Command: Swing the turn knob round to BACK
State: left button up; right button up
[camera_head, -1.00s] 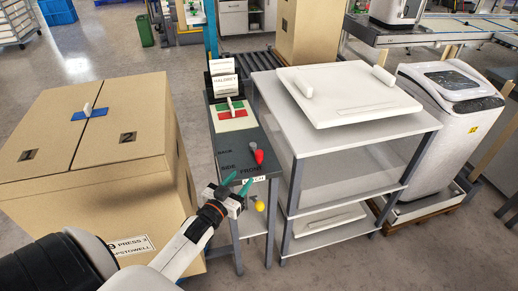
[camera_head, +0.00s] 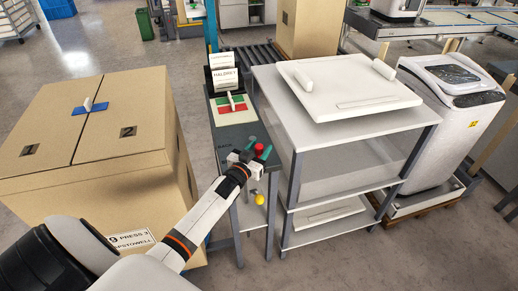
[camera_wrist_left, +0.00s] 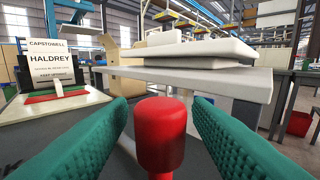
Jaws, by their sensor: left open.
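The turn knob (camera_head: 258,148) has a red grip and stands on the dark top of the narrow stand (camera_head: 232,132). In the left wrist view the red knob (camera_wrist_left: 162,135) stands upright between the two green fingers. My left gripper (camera_head: 257,152) is open around it, one finger on each side. A gap shows on the left, and I cannot tell whether the right finger touches it. The knob's base and most of the position lettering are hidden by my gripper and arm. My right gripper is not in view.
A red and green panel (camera_head: 230,107) with a white lever and a HALDREY sign (camera_head: 226,80) stand behind the knob. A yellow ball-shaped knob (camera_head: 260,199) sits on the stand's front. A large carton (camera_head: 90,130) is left; a white shelf table (camera_head: 345,135) is close on the right.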

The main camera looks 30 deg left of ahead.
pick_arm(q)
grip_shut()
jog(key=shift+s+a+m+h, duration=0.1)
jog(key=shift+m+h, duration=0.2)
dwell(0.4)
jog(key=shift+s+a+h, duration=0.1)
jog(key=shift+a+h, duration=0.1)
jog(key=shift+h, duration=0.3)
